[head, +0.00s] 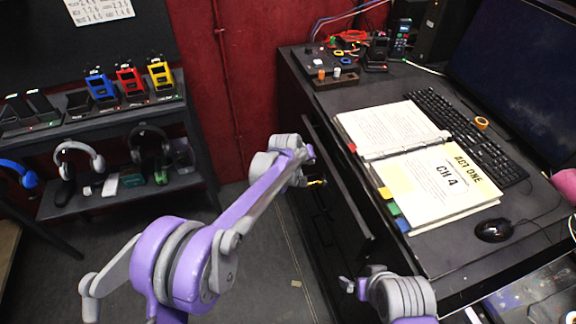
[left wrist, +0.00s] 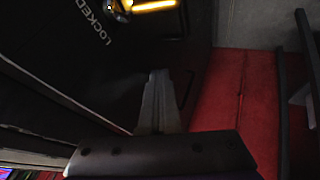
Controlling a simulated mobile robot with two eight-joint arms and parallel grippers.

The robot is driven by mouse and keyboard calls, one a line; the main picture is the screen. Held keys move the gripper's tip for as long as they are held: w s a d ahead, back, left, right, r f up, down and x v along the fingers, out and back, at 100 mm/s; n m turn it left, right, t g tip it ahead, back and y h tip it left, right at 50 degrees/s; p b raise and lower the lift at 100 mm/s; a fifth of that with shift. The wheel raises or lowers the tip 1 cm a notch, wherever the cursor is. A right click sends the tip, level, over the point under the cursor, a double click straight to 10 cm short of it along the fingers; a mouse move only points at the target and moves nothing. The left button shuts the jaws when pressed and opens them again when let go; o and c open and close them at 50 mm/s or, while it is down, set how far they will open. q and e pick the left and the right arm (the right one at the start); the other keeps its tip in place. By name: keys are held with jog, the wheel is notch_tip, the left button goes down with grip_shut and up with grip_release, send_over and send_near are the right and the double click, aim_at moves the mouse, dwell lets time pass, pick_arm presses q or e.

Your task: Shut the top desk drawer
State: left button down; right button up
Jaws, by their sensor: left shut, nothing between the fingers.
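The black desk's top drawer (head: 352,208) stands pulled out from the desk's left side in the head view. Its long front panel runs along the aisle, with a dark gap between it and the desktop. My left gripper (head: 314,181) is shut and empty beside the far part of the drawer front; the arm partly hides that area. In the left wrist view, the shut fingers (left wrist: 158,100) are close to a dark surface marked LOCKED, with a glowing yellow strip; contact cannot be told. My right gripper (head: 352,286) is near the drawer's near end, its jaw state unclear.
The desktop (head: 300,68) holds an open binder (head: 435,185), a keyboard (head: 468,130), a mouse (head: 494,230) and a monitor. A shelf (head: 110,112) with headphones and colored devices stands at left. Floor is free between shelf and desk. A red wall is behind.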

aim_at(322, 158)
pick_arm(q)
jog(key=d, duration=0.2)
jog(key=w+d, duration=0.1)
jog(key=d, duration=0.1)
jog(key=shift+w+d, duration=0.15)
jog(key=shift+d, duration=0.2)
pick_arm(e)
jog(key=shift+a+r, duration=0.15)
pick_arm(q)
jog(key=shift+d+r, duration=0.1)
